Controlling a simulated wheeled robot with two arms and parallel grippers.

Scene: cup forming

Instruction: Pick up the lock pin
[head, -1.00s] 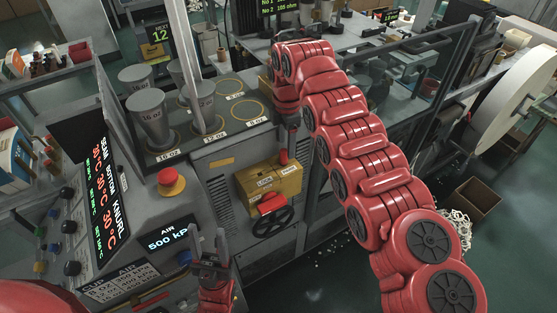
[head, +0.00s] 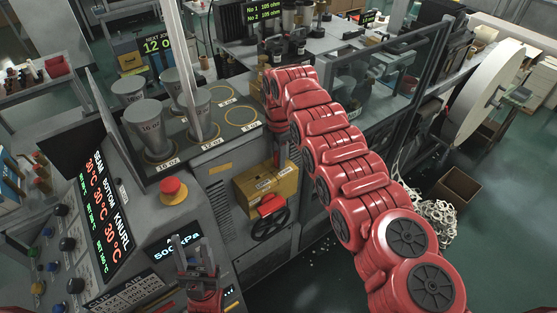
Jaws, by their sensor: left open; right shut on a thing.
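A yellow box (head: 262,186) with two labelled positions on its top sits on the front of the grey machine. My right gripper (head: 277,158) points down just above the back of the box top. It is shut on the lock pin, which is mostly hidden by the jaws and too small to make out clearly. I cannot tell whether the pin still touches the box.
A red lever (head: 270,205) and a black handwheel (head: 270,224) are below the box. A red stop button (head: 172,187) stands on the console. A carton (head: 458,189) is on the floor at right.

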